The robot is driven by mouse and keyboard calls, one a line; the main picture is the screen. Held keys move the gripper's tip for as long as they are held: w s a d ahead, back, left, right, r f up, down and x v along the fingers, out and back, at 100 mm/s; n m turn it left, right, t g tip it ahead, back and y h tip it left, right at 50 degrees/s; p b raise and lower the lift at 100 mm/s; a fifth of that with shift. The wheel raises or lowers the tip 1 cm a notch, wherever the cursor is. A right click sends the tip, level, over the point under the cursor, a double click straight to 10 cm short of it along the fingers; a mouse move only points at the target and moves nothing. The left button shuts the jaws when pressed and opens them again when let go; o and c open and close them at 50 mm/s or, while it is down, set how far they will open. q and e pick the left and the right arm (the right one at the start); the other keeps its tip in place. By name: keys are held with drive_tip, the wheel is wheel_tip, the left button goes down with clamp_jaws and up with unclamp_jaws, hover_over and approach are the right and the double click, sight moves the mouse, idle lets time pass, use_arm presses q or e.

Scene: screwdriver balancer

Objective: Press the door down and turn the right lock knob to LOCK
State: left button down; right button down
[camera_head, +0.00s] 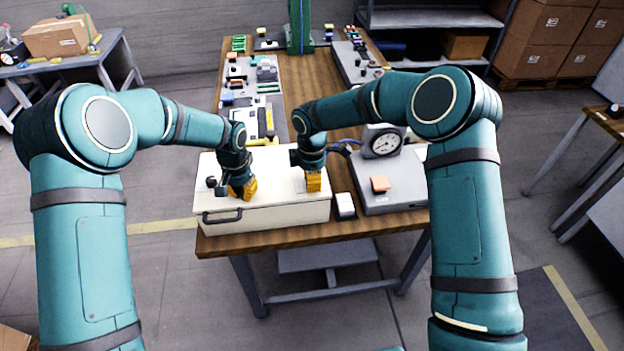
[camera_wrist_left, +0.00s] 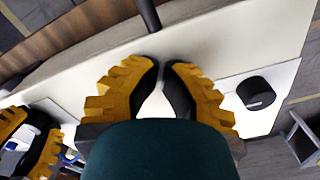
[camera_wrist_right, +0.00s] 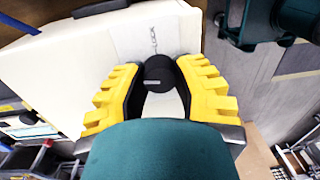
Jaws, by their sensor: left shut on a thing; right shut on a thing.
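The cream box's door (camera_head: 262,196) has a dark handle (camera_head: 222,216) on its front. The door looks level; whether it is fully down is unclear. My left gripper (camera_head: 247,190) is at the door's top near the front, its tips (camera_wrist_left: 164,72) close together; what lies between them is hidden. The left knob (camera_wrist_left: 256,93) is black and free beside it. My right gripper (camera_head: 313,183) is shut on the black right lock knob (camera_wrist_right: 158,72). In the right wrist view the knob's pale mark lies sideways, across the direction to the printed LOCK label (camera_wrist_right: 153,40).
A small white-topped item (camera_head: 345,205) lies close to the box. Trays of parts (camera_head: 250,80) run along the table's left side.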

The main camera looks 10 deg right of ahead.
use_arm(q)
drive_tip(key=shift+s+f, duration=0.1)
use_arm(e)
drive_tip(key=m, duration=0.4)
drive_tip(key=shift+m, duration=0.3)
drive_tip(key=m, duration=0.3)
drive_tip(key=shift+m, duration=0.4)
drive_tip(key=m, duration=0.3)
drive_tip(key=shift+m+y, duration=0.3)
drive_tip(key=shift+m, duration=1.9)
drive_tip(key=shift+d, duration=0.1)
drive_tip(key=c, duration=0.6)
unclamp_jaws()
drive_tip(key=shift+c, duration=0.2)
